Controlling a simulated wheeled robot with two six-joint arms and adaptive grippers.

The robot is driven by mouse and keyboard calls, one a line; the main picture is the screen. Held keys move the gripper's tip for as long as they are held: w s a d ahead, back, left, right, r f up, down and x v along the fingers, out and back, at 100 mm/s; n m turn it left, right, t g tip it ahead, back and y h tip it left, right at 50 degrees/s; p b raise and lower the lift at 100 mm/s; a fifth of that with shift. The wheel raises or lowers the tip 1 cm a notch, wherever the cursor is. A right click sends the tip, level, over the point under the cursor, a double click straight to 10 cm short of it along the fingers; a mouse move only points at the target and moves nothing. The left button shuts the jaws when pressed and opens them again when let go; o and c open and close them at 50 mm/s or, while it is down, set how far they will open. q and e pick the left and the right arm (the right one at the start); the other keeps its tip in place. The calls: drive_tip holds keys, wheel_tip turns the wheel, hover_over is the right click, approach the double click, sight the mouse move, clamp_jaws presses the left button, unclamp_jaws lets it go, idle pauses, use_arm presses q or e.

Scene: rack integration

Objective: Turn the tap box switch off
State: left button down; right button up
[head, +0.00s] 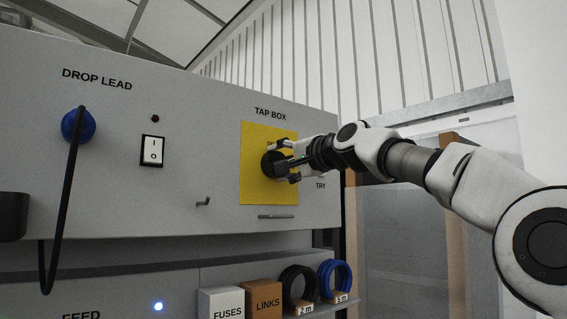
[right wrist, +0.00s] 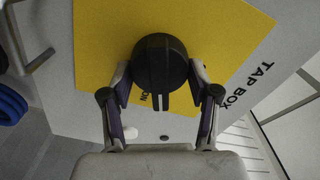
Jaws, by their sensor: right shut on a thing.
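The tap box switch (right wrist: 160,62) is a round black rotary knob on a yellow plate (head: 252,185) under the TAP BOX label. In the head view the knob (head: 269,163) is partly hidden by my right gripper (head: 284,164). In the right wrist view my right gripper (right wrist: 160,85) has its fingers on both sides of the knob and is shut on it. Part of the word ON shows on the plate beside the knob; the rest of the marking is hidden. My left gripper is not in view.
A DROP LEAD rocker switch (head: 152,151) and a blue plug (head: 78,125) with a hanging black cable are to the left. A small hook (head: 203,202) and a handle (head: 276,216) stick out of the panel. Boxes and cable coils (head: 335,281) sit below.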

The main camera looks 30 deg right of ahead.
drive_tip(key=n, duration=0.6)
drive_tip(key=shift+r+n, duration=0.3)
drive_tip(key=shift+r, duration=0.05)
drive_tip(key=n+b, duration=0.1)
drive_tip(key=n, duration=0.2)
drive_tip(key=shift+a, duration=0.15)
drive_tip(key=shift+a+n, duration=0.1)
drive_tip(key=shift+n, duration=1.8)
drive_tip(key=o, duration=0.9)
drive_tip(key=shift+c, duration=0.2)
drive_tip(key=o, duration=0.3)
drive_tip(key=shift+w+f, duration=0.2)
drive_tip(key=shift+w, duration=0.15)
